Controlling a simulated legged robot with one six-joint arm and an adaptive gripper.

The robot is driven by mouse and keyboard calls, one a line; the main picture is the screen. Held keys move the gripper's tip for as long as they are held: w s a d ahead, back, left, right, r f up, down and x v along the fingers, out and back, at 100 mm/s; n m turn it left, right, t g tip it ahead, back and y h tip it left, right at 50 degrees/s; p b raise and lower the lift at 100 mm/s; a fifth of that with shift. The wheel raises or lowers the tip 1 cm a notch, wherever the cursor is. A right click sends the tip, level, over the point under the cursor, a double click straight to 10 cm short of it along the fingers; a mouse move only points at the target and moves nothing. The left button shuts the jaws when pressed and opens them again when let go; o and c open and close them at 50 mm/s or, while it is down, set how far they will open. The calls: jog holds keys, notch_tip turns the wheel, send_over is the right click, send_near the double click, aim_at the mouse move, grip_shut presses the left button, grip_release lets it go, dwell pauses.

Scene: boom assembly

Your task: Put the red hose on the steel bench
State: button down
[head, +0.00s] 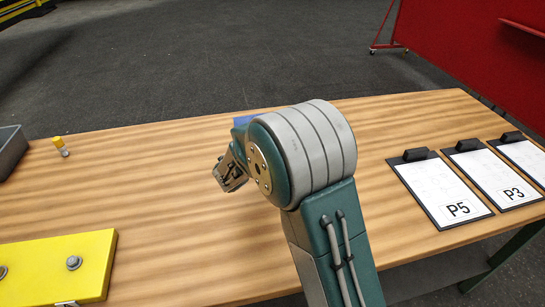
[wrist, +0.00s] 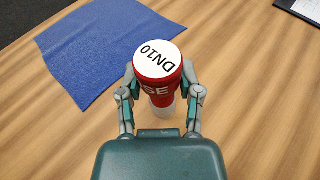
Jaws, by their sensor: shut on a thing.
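The red hose (wrist: 156,88) is a short red cylinder with a white top marked "DN10" and part of a word ending in "SE" on its side. It sits between the two fingers of my gripper (wrist: 160,76), which is shut on it in the wrist view. A pale lower end shows beneath the red part, over the wooden table top (wrist: 245,100); I cannot tell whether it touches the wood. In the head view my arm hides the hose and most of the gripper. No bench that is clearly steel is in view.
A blue cloth (wrist: 95,45) lies beside the hose. In the head view, a yellow plate with bolts (head: 60,262), a grey bin (head: 10,150) and a small yellow-capped item (head: 60,147) are left. Clipboards (head: 455,208) lie right. A red panel (head: 470,50) stands behind.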

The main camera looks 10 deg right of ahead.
jog(key=s+r, duration=1)
jog(key=s, duration=0.4)
